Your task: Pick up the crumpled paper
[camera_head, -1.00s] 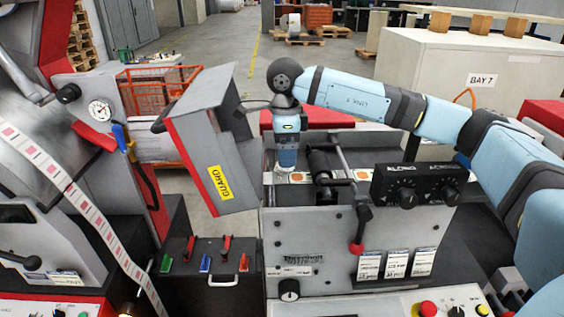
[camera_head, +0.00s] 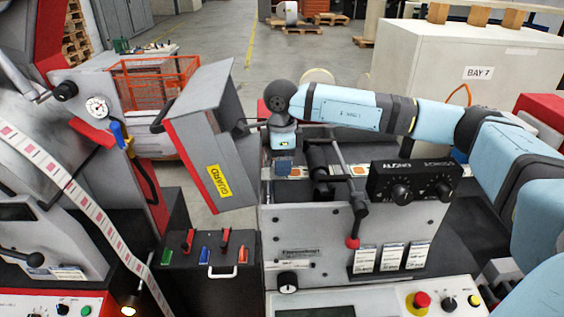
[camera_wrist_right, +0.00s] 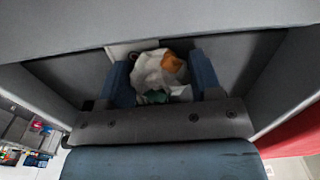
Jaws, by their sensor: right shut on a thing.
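The crumpled paper (camera_wrist_right: 155,72) is white with an orange patch and a greenish patch. It shows in the right wrist view between the two blue fingers of my right gripper (camera_wrist_right: 160,85), which is shut on it. In the head view my right wrist (camera_head: 283,138) is over the rewinder, behind its front panel (camera_head: 335,232). My left gripper is not in view.
The tilted grey guard (camera_head: 208,135) stands close left of my right wrist. A roller (camera_head: 319,165) and a lever with a red knob (camera_head: 352,243) are just right of it. A black control box (camera_head: 410,180) sits on the panel's top edge.

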